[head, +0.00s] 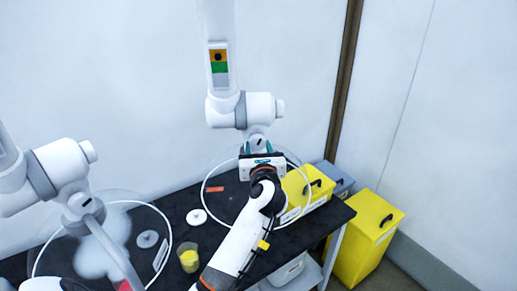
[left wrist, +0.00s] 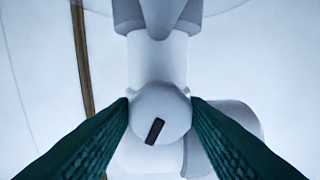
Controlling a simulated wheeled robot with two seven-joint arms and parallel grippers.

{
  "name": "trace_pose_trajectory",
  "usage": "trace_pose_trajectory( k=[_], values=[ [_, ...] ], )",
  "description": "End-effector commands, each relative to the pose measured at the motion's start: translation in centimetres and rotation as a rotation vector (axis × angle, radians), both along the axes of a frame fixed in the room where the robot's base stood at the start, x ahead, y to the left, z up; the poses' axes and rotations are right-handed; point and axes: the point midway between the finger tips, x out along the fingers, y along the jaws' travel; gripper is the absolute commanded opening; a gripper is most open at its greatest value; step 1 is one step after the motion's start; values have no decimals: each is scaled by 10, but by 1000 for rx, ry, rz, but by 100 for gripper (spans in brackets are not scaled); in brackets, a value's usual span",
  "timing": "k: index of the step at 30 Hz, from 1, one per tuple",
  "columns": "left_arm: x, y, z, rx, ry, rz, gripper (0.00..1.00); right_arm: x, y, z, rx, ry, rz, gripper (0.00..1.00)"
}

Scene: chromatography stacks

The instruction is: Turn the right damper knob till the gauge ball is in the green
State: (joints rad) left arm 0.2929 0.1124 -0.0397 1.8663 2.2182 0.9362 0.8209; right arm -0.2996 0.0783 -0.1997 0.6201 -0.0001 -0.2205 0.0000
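The right damper knob (left wrist: 160,112) is round and white with a dark slanted mark on its face, seen in the left wrist view. My left gripper (left wrist: 160,100) has its green fingertips on either side of the knob, against its edges with no clear gap. In the head view this gripper (head: 258,148) is at the hood joint of the right extraction arm (head: 241,109), and hides the knob. The right gauge (head: 218,62) on the upper tube has an orange band above a green one. Its dark ball (head: 218,57) is in the orange band. My right gripper is out of view.
A second extraction arm (head: 62,168) stands at the left. The black bench (head: 180,213) holds a white disc (head: 196,216), an orange item (head: 214,189) and a beaker with yellow contents (head: 188,257). Yellow bins (head: 366,238) stand at the right. Clear hoods hang over the bench.

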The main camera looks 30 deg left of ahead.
Motion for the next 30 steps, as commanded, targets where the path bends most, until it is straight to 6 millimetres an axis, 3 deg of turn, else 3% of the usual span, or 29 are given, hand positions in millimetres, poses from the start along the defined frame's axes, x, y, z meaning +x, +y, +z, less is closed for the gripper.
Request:
trace_pose_trajectory(
  k=[5,13,25,26,30],
  values=[
    [0,0,2,16,13,0,20,0,0,4,0,0,0,36],
    [-1,1,4,255,202,1,20,0,0,40,0,0,0,36],
    [-1,1,0,333,258,1,20,-1,0,39,0,0,1,36],
    [-1,1,0,333,258,1,46,-1,-1,39,-1,0,1,36],
    [-1,1,0,333,257,1,64,-1,-1,39,-1,1,1,36]
  ],
)
